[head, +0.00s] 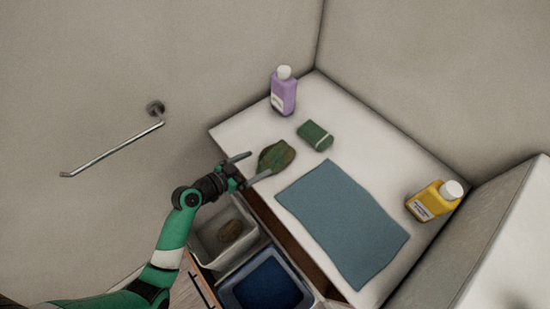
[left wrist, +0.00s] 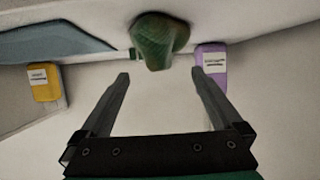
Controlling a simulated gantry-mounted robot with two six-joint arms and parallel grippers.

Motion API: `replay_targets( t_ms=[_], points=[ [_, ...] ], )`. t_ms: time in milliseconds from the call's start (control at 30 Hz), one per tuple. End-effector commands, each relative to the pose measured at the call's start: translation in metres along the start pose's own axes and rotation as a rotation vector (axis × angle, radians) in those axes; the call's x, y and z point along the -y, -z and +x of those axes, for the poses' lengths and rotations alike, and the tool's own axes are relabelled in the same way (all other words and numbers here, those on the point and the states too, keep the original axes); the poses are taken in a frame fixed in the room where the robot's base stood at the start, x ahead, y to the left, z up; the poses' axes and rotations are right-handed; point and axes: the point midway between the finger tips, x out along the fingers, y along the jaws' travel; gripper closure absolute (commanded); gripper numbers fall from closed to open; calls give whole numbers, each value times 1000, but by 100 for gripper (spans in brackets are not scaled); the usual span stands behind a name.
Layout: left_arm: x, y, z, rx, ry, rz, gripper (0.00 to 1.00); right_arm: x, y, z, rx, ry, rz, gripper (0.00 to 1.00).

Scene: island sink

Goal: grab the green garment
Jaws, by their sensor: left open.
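The green garment (head: 277,156) is a crumpled dark green and brownish bundle at the left edge of the white counter. In the left wrist view the garment (left wrist: 160,38) is just ahead of the fingertips, centred between their lines. My left gripper (head: 258,165) is open, its fingers pointing at the garment from the left; whether a tip touches it I cannot tell. The left wrist view shows the open jaws (left wrist: 160,73) with nothing between them. My right gripper is in neither view.
Below the counter edge, a light bin (head: 205,217) holds a brownish bundle, beside a blue-lined bin (head: 265,283).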

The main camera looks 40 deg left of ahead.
Motion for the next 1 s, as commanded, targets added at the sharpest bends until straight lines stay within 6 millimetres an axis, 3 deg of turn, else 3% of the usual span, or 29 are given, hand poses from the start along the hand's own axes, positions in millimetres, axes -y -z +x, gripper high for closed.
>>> replay_targets(
  t_ms=[200, 467, 700, 1000],
  points=[
    [0, 0, 40, 0, -2, 1, 0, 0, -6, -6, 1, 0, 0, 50],
    [0, 2, 53, 0, -2, 1, 0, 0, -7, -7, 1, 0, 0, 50],
    [2, 5, 92, -1, -2, 1, 0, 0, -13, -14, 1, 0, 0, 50],
    [2, 6, 97, 0, 0, 1, 2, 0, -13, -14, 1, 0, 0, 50]
  ],
)
